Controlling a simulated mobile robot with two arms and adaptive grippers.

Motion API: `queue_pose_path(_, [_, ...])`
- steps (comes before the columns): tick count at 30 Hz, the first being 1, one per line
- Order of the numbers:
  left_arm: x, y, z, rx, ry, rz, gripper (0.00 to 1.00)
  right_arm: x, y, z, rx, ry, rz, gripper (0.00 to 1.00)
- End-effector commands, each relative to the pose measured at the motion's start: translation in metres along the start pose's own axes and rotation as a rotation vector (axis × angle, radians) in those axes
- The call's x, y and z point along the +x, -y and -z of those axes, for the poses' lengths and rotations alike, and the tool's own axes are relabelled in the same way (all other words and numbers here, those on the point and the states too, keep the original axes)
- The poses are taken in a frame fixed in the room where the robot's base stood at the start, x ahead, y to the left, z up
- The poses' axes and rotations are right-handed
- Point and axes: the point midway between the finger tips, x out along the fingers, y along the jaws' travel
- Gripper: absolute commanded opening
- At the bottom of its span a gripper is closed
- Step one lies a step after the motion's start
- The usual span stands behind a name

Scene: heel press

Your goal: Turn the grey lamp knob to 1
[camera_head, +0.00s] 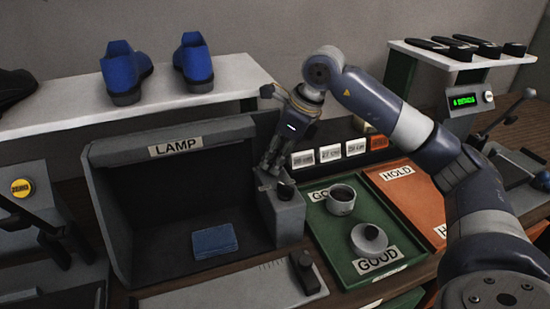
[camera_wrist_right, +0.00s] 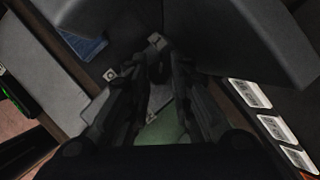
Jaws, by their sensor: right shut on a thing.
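The lamp box (camera_head: 112,200) is a dark open-fronted booth with a LAMP label, left of centre in the head view. A grey control block (camera_head: 283,218) stands at its right side, with a dark round knob (camera_head: 286,191) on it. My right gripper (camera_head: 268,168) points down at the top of this block, behind the dark knob. Its fingers are closed on a small grey piece (camera_wrist_right: 157,41), which I take to be the grey lamp knob; the fingers mostly hide it. I cannot read a scale or its setting. My left gripper is not in view.
A blue folded cloth (camera_head: 215,241) lies in the booth. Blue shoes (camera_head: 194,62) stand on the shelf above.

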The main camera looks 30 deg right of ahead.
Motion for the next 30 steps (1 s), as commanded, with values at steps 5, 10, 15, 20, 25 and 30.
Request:
queue_pose_path(5, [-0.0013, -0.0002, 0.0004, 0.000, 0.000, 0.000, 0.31, -0.0004, 0.0008, -0.0004, -0.072, 0.000, -0.030, 0.00])
queue_pose_path(10, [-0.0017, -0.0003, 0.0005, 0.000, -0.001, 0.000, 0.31, -0.0003, 0.0012, -0.0003, -0.110, 0.000, -0.045, 0.00])
queue_pose_path(15, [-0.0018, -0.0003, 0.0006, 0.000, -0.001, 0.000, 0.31, -0.0003, 0.0015, -0.0002, -0.122, -0.001, -0.049, 0.00])
queue_pose_path(20, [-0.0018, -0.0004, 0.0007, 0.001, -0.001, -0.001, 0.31, -0.0003, 0.0014, -0.0002, -0.123, -0.001, -0.049, 0.00])
queue_pose_path(25, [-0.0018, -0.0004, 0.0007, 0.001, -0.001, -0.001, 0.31, -0.0003, 0.0014, -0.0003, -0.122, 0.000, -0.049, 0.26])
queue_pose_path(30, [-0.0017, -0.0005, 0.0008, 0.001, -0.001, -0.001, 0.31, -0.0003, 0.0015, -0.0003, -0.122, 0.000, -0.049, 0.41])
